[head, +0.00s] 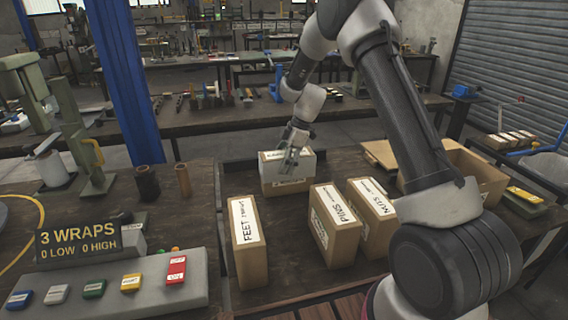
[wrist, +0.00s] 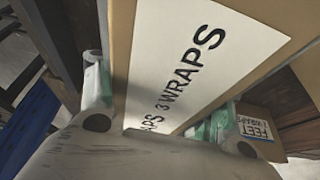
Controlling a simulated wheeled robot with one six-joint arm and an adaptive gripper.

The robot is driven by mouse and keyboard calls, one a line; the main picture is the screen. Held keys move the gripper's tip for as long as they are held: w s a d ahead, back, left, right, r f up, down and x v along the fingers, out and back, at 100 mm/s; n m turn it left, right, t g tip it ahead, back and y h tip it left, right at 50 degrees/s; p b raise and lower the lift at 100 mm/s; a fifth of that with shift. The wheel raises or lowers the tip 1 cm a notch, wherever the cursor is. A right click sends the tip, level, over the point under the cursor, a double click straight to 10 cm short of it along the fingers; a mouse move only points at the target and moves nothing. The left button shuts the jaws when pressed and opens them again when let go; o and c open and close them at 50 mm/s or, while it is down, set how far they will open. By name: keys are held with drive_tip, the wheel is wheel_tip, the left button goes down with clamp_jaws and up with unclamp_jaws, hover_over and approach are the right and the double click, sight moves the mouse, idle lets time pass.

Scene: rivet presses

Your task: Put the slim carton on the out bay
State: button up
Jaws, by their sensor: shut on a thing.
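My gripper (head: 292,155) is shut on a tan carton (head: 285,183) at the back of the group of cartons. In the wrist view the held carton (wrist: 210,65) has a white label ending in "APS" with "3 WRAPS". My green-padded fingers are on both sides of it. I cannot tell if its base touches the table. Nearer stand the FEET carton (head: 250,262), the PINS carton (head: 326,240) and the NUTS carton (head: 377,235), all upright. None carries a mark calling it slim. I see no sign naming an out bay.
A sign (head: 80,236) reads "3 WRAPS, 0 LOW 0 HIGH" above a grey panel (head: 140,285) of coloured buttons. An open box (head: 470,165) stands at the right, behind my arm. Wooden slats (head: 352,303) lie at the front edge. A green press (head: 75,140) stands left.

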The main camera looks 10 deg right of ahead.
drive_tip(key=o, duration=1.7)
